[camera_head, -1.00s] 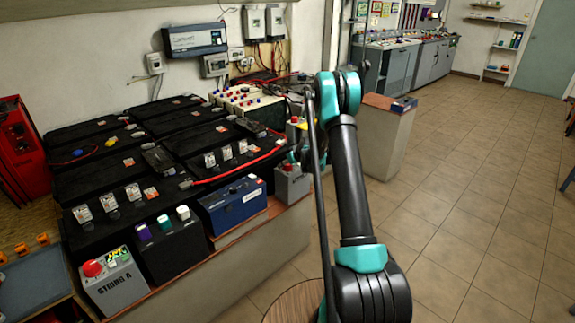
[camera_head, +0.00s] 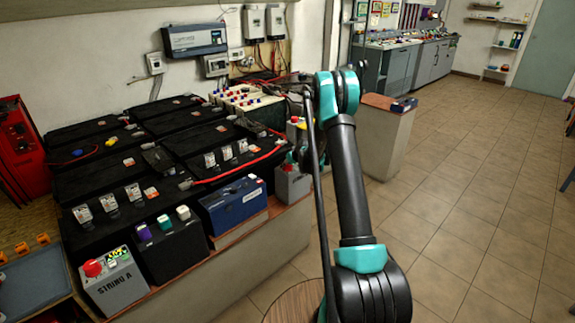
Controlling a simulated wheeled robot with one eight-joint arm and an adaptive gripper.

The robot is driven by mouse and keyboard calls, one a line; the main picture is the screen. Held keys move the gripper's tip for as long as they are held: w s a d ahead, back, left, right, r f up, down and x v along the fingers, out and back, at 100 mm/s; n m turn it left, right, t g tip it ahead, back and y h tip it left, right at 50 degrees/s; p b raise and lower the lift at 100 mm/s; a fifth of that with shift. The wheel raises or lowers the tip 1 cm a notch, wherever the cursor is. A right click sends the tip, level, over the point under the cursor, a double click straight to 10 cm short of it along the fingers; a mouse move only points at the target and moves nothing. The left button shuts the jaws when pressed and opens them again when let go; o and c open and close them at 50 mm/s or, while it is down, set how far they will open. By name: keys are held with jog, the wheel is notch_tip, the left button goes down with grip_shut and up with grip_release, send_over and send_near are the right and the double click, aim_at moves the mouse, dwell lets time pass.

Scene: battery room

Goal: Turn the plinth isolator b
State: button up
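A grey box (camera_head: 291,184) stands at the right end of the battery plinth, partly behind my arm. My gripper (camera_head: 298,156) is down at the top of this box, mostly hidden behind my own arm. I cannot tell whether its fingers are open or touching anything. A similar grey box marked "STRING A" (camera_head: 115,283), with a red knob (camera_head: 92,268) and a small lit green display, stands at the plinth's front left corner.
Black batteries (camera_head: 95,184) with upright terminals and a red cable fill the plinth (camera_head: 240,262). A blue battery (camera_head: 232,203) sits left of the grey box. A pale pedestal (camera_head: 388,140) stands behind my arm.

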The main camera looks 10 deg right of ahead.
jog(key=m+h, duration=0.3)
jog(key=m, duration=0.1)
jog(key=shift+a+m+t, duration=0.1)
jog(key=shift+m+t, duration=0.2)
jog(key=m+h, duration=0.3)
jog(key=m, duration=0.1)
jog(key=shift+g+h, duration=0.4)
jog(key=m+g+h, duration=0.1)
jog(key=m+h, duration=0.1)
jog(key=m, duration=0.2)
jog(key=shift+g, duration=0.4)
jog(key=shift+d+m+g+h, duration=0.1)
jog(key=shift+m+g+h, duration=0.55)
jog(key=shift+m, duration=0.55)
jog(key=shift+d+m+g+h, duration=0.1)
jog(key=shift+m+g+h, duration=0.55)
jog(key=shift+m, duration=0.55)
jog(key=o, duration=1.2)
jog(key=shift+c, duration=0.2)
jog(key=shift+a, duration=0.1)
